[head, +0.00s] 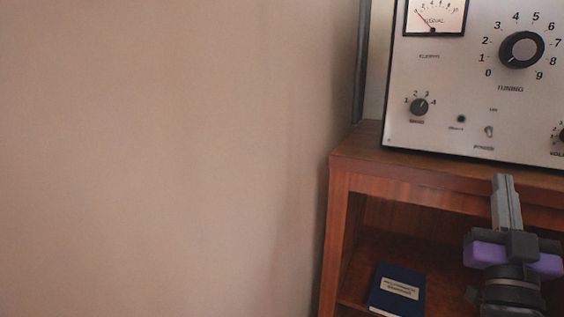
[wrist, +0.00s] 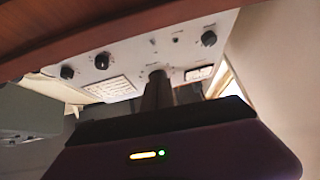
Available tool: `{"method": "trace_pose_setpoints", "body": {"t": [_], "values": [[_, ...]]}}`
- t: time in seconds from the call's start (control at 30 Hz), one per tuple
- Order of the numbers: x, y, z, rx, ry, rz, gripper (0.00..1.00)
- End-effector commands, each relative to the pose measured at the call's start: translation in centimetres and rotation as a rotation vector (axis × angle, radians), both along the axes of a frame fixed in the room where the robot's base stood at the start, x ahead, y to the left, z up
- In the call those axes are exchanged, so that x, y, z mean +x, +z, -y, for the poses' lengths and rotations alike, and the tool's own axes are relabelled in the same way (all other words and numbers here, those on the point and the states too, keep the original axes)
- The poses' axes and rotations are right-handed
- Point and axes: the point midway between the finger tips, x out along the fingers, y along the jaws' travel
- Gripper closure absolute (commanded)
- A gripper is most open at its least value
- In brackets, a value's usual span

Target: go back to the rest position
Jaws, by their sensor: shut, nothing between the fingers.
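My gripper (head: 502,180) is at the lower right in the head view, in front of the wooden cabinet's top edge and below the radio panel. Its fingers are together and hold nothing. In the wrist view the fingers (wrist: 156,76) point toward the pale panel face. The radio (head: 455,105) stands on the cabinet, with a large tuning knob (head: 521,49), a small knob (head: 419,107), a toggle switch (head: 489,131) and a signal meter (head: 435,16). I cannot tell from these views whether the fingertips touch anything.
The brown wooden cabinet (head: 343,172) has an open shelf below its top. A dark blue book (head: 397,290) is on that shelf. A bare beige wall (head: 170,150) fills the left. The cabinet edge (wrist: 110,33) crosses the top of the wrist view.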

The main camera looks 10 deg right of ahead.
Motion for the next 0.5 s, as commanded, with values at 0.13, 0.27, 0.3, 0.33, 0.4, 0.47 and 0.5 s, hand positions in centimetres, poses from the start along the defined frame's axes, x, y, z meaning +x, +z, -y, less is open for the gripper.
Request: {"method": "trace_pose_setpoints", "body": {"t": [0.13, 0.27, 0.3, 0.33, 0.4, 0.47, 0.5], "values": [[-0.9, -1.8, -3.6, -0.076, 0.065, -0.04, 1.0], [-2.0, -4.7, -6.1, -0.114, 0.119, -0.096, 1.0], [-2.5, -5.8, -6.8, -0.124, 0.136, -0.115, 1.0], [-2.9, -6.6, -7.4, -0.129, 0.149, -0.131, 1.0], [-3.9, -8.8, -8.8, -0.139, 0.185, -0.171, 1.0], [-5.1, -10.8, -10.0, -0.145, 0.216, -0.21, 1.0], [-6.0, -12.2, -10.8, -0.146, 0.237, -0.236, 1.0]]}}
